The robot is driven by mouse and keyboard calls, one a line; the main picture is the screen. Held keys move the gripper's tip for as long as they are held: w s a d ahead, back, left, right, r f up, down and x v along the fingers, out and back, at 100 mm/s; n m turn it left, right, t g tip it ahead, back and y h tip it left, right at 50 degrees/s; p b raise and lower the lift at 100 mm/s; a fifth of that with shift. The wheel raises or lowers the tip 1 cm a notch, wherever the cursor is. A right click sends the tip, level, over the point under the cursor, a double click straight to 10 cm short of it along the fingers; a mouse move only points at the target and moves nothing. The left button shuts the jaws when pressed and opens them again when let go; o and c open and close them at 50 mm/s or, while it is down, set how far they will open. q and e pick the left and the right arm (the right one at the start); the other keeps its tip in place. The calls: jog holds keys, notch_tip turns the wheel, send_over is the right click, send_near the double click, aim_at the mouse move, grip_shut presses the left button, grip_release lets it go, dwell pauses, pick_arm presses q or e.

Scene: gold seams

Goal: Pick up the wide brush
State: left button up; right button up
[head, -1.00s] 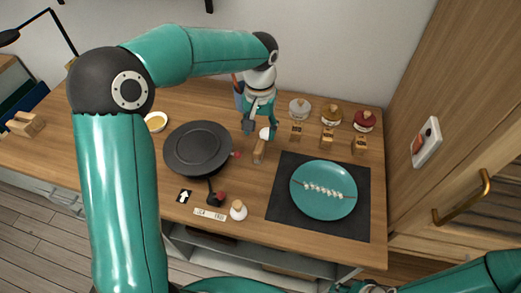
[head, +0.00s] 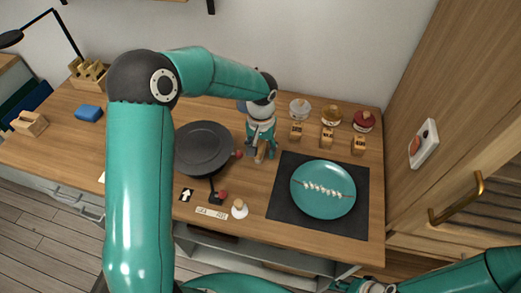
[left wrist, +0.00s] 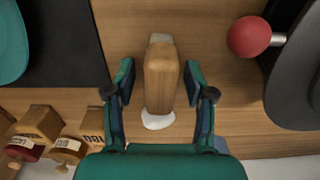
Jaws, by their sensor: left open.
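The wide brush (head: 260,153) appears as a block-like wooden piece with a pale end, standing or lying on the table just right of the black pan. My left gripper (head: 261,155) is low over it, open, with one finger on each side. In the left wrist view the brush (left wrist: 161,80) sits between the spread fingertips (left wrist: 160,68), with a visible gap on both sides. A white round thing (left wrist: 157,121) shows partly behind the brush. At the bottom edge, part of my right wrist (head: 372,287) shows; its fingers are not clear.
The black pan (head: 203,147) with red knobs (left wrist: 249,37) is close on one side. A teal plate (head: 323,189) on a dark mat (head: 290,222) is on the other. Labelled wooden blocks (head: 327,138) and lidded jars (head: 331,115) stand behind. A white-based stopper (head: 239,209) is in front.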

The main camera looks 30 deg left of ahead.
aim_at(261, 143)
pick_arm(q)
grip_shut()
jog(key=shift+r, duration=0.15)
notch_tip(261, 143, up, 20)
jog(key=shift+b, duration=0.35)
dwell(0.5)
jog(key=c, duration=0.9)
grip_release()
grip_shut()
